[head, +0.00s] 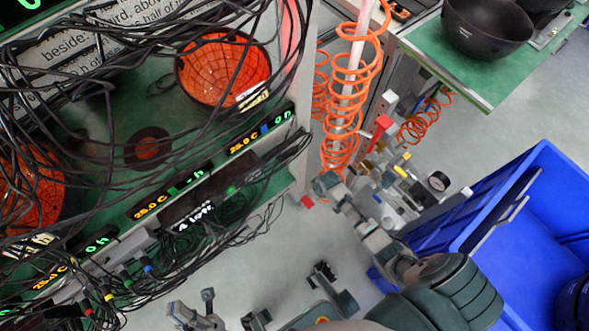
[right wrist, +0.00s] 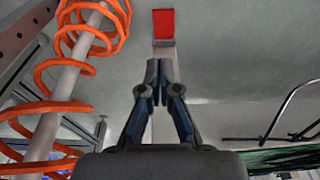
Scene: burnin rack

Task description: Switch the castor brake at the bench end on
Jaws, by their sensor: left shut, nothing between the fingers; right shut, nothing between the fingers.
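A small red pedal (right wrist: 163,24) on a grey bar shows at the top middle of the right wrist view, over a grey surface. In the head view a small red tab (head: 307,201), which looks like it, lies at the lower corner of the rack. My right gripper (right wrist: 157,83) is shut and empty. It points at the pedal, its tips below it in the picture with a gap that I cannot judge. In the head view my right arm hides much of this gripper. My left gripper (head: 195,308) is at the bottom edge of the head view, shut and away from the pedal.
An orange coiled hose (head: 345,100) around a pale post stands close beside the right arm. The rack's cables (head: 100,100) hang at left. A blue bin (head: 545,185) stands at right, a green bench (head: 495,85) at upper right. Grey floor shows between.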

